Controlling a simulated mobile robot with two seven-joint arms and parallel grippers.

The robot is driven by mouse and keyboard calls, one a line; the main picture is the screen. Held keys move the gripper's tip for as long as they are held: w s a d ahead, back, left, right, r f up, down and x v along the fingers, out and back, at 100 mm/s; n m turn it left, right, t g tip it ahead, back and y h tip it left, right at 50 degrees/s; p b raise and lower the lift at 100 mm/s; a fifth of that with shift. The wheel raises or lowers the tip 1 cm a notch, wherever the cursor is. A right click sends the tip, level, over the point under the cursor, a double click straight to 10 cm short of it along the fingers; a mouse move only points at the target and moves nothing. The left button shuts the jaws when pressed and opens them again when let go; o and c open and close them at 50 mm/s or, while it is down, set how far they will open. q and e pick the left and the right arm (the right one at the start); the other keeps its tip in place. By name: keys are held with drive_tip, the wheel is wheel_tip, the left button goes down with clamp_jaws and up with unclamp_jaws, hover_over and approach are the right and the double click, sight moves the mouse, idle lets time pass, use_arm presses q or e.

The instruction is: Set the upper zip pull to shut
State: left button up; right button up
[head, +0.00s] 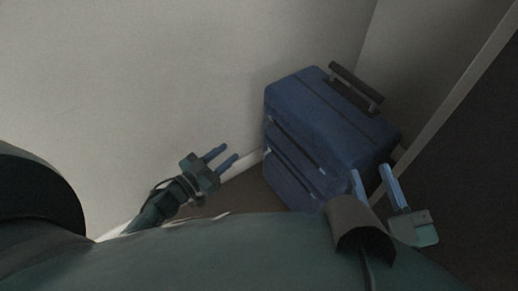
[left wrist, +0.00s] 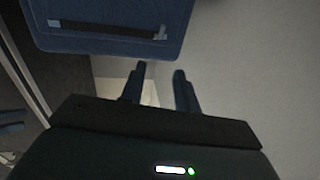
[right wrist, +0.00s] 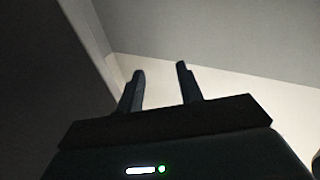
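The blue suitcase (head: 335,120) stands upright near the wall corner, its handle raised. Dark zip-like strips (head: 295,143) run across its front; the upper zip pull is too small and dark to tell apart. In the left wrist view, the suitcase (left wrist: 105,12) fills the top, with a dark strip (left wrist: 100,29) that has a small grey piece at each end. My left gripper (head: 231,151) is open and empty, left of the suitcase and apart from it. My right gripper (head: 370,170) is open and empty, at the suitcase's lower right in the picture; I cannot tell whether it touches.
A pale wall (head: 150,80) stands behind and left of the suitcase. Another wall (head: 430,50) and a dark panel (head: 480,170) with a pale edge close off the right side. A strip of brown floor (head: 240,193) is free between my left gripper and the suitcase.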

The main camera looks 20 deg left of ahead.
use_arm(q)
drive_tip(key=f+b+x, duration=0.1)
drive_tip(key=b+x, duration=0.3)
drive_tip(key=x, duration=0.9)
drive_tip(key=shift+w+f+b, duration=0.15)
drive_tip(key=shift+f+b, duration=0.15)
use_arm(e)
drive_tip(key=shift+w+a+r+n+t+y, duration=0.15)
drive_tip(key=shift+r+t+y, duration=0.15)
drive_tip(key=shift+y, duration=0.2)
drive_tip(key=shift+w+a+r+n+t+y, duration=0.15)
drive_tip(key=shift+r+t+y, duration=0.15)
drive_tip(key=shift+y, duration=0.2)
use_arm(q)
clamp_jaws()
use_arm(e)
drive_tip(key=shift+f, duration=0.1)
drive_tip(key=shift+s, duration=0.1)
